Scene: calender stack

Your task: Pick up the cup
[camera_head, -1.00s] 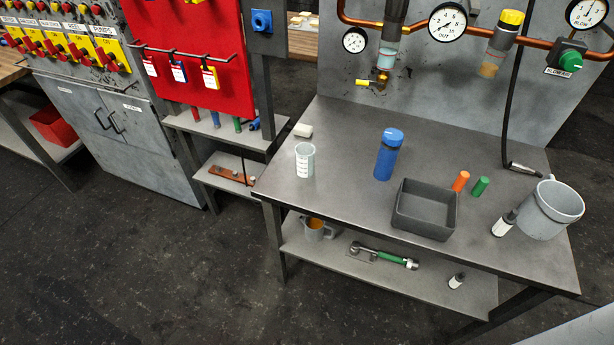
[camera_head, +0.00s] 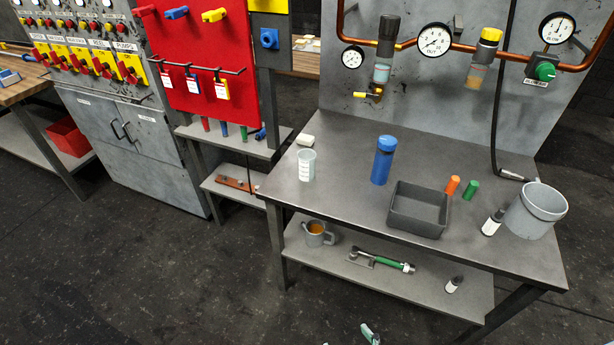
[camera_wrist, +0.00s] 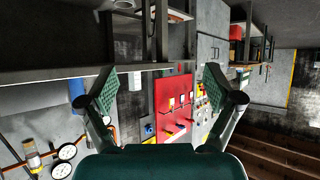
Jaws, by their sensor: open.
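A grey mug-like cup (camera_head: 316,234) with a handle and orange-brown contents stands upright on the lower shelf (camera_head: 340,262) of the workbench, near its left end, under the tabletop. A pale translucent measuring beaker (camera_head: 306,165) stands on the bench top above it. In the head view only the tips of my gripper (camera_head: 350,335) show at the bottom edge, in front of and below the shelf, well apart from the cup. In the wrist view my gripper (camera_wrist: 160,90) is open, its green pads wide apart with nothing between them. I cannot clearly make out the cup there.
On the lower shelf, a green-handled tool (camera_head: 382,260) and a small dark-capped bottle (camera_head: 454,284) lie or stand right of the cup. The bench top (camera_head: 345,195) overhangs it. A bench leg (camera_head: 277,245) stands to its left. The floor (camera_head: 180,280) in front is clear.

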